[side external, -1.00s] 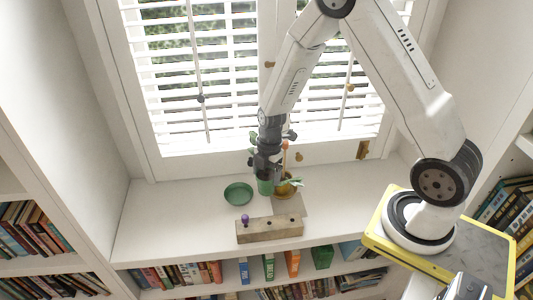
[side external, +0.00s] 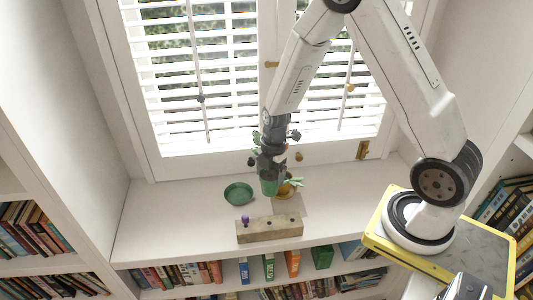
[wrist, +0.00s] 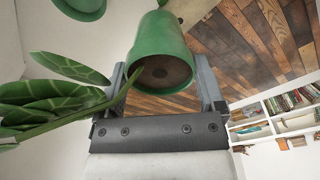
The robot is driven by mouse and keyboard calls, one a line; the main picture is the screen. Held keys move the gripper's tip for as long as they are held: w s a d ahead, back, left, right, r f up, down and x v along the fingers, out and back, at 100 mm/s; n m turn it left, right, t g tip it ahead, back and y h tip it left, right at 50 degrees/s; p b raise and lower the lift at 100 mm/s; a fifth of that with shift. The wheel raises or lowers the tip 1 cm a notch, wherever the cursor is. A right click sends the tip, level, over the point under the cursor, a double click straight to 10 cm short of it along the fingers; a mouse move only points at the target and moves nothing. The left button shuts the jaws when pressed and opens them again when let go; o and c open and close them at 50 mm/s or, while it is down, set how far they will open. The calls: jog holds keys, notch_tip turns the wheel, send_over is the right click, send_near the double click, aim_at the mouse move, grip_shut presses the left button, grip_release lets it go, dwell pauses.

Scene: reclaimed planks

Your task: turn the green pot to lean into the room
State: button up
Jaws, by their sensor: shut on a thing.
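The green pot (side external: 269,187) is at the end of my gripper (side external: 269,175), over the white window shelf. In the wrist view the green pot (wrist: 158,38) sits between the two fingers, its round rim and dark soil facing the camera. My gripper (wrist: 162,78) is shut on it. The plant's large veined leaves (wrist: 50,95) stretch to the left, with the stem passing in front of the left finger. In the side view the gripper hides most of the plant. I cannot tell whether the pot's base touches the shelf.
A green saucer (side external: 238,194) lies to the left. A mustard pot (side external: 288,186) with pale leaves stands close on the right, by a grey mat (side external: 287,207). Window blinds (side external: 240,80) rise behind. The shelf's left part is clear.

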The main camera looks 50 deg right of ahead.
jog(key=shift+r, duration=0.25)
jog(key=shift+r, duration=1.2)
jog(key=shift+w+f, duration=0.3)
jog(key=shift+w, duration=0.25)
jog(key=w+d+f+n, duration=0.1)
jog(key=w+f+n, duration=0.3)
jog(key=w+f, duration=0.7)
jog(key=shift+w+f, duration=0.3)
jog(key=shift+w, duration=0.65)
jog(key=shift+d+f, duration=0.1)
jog(key=shift+f, duration=0.15)
jog(key=shift+f, duration=1.3)
